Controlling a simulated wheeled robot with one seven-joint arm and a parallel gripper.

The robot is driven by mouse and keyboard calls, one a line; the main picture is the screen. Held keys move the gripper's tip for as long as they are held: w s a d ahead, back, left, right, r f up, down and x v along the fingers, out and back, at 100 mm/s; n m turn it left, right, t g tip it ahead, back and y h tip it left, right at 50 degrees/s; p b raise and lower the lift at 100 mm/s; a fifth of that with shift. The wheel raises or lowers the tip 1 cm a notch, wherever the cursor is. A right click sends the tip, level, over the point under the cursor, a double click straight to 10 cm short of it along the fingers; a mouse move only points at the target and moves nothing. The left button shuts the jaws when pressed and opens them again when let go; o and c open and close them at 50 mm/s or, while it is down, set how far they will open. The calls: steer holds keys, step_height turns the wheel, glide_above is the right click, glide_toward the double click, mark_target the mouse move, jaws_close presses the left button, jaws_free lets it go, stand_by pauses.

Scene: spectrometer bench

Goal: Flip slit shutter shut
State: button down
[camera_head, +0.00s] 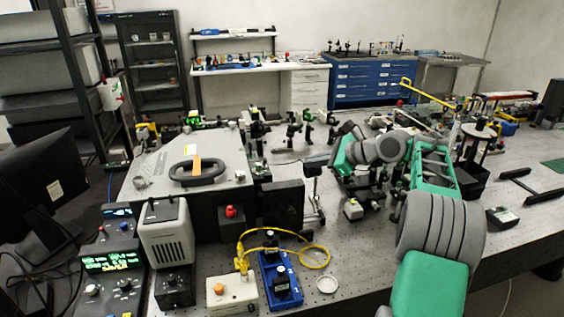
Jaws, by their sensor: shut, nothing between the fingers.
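A large grey instrument box (225,160) with a black handle and an orange tag stands left of centre on the bench. No slit shutter can be made out clearly; small dark fittings (264,173) show at the box's right side. My arm reaches in from the lower right and bends left over the bench.
A black block (283,205) stands in front of the box's right side. A yellow cable (319,258) loops near a blue base (280,282). Several optical posts (293,130) stand behind. A grey unit (164,234) and a lit display (108,263) are at front left. Perforated bench (350,250) shows bare.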

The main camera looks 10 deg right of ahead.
mark_target(265, 163)
steer(key=a+r+p+x, duration=0.1)
steer(key=r+x, duration=0.1)
steer(key=x, duration=1)
steer(key=shift+w+a, duration=0.25)
steer(key=shift+a, duration=0.35)
steer(key=shift+r+p, duration=0.2)
steer(key=shift+p, duration=0.35)
steer(key=shift+w, duration=0.1)
